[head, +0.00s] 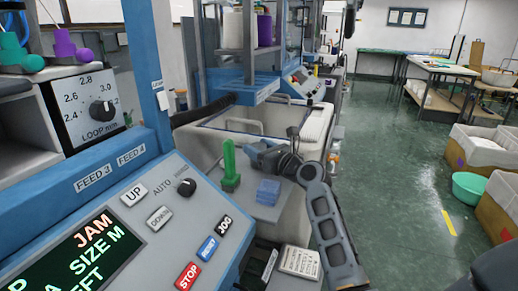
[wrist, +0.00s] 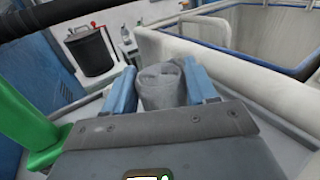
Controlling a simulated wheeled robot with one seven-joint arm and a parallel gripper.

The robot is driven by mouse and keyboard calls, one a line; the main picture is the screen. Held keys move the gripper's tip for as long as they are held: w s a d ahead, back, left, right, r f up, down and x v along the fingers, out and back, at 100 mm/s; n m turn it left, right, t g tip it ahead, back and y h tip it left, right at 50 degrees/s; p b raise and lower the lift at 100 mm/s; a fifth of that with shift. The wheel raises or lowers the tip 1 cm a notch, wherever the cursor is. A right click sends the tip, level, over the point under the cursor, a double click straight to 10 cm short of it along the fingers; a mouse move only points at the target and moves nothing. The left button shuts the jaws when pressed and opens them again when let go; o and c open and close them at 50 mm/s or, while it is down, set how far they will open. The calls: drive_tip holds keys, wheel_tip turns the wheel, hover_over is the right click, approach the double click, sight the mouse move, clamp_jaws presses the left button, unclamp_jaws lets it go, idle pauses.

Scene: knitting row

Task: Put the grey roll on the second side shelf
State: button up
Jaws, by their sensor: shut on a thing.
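My gripper (wrist: 162,88) is shut on the grey roll (wrist: 162,90), which stands between the two blue fingers in the wrist view. In the head view my gripper (head: 258,150) reaches over a grey side shelf (head: 258,208) beside the blue machine; the roll cannot be made out there. A green post on a base (head: 230,168) and a blue block (head: 268,191) stand on this shelf. The green post (wrist: 25,115) also shows at the left of the wrist view. Grey shelf surface (wrist: 85,108) shows below the fingers. Which shelf counts as second is unclear.
A large whitish bin (head: 295,122) stands beyond my gripper; its rim (wrist: 200,50) is close on the right in the wrist view. A dark canister (wrist: 90,53) is ahead on the left. A control panel (head: 150,235) fills the near left. The green floor (head: 400,170) at right is mostly open.

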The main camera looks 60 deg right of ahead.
drive_tip(key=o, duration=1)
drive_tip(key=shift+f, duration=0.1)
drive_tip(key=v, duration=1.2)
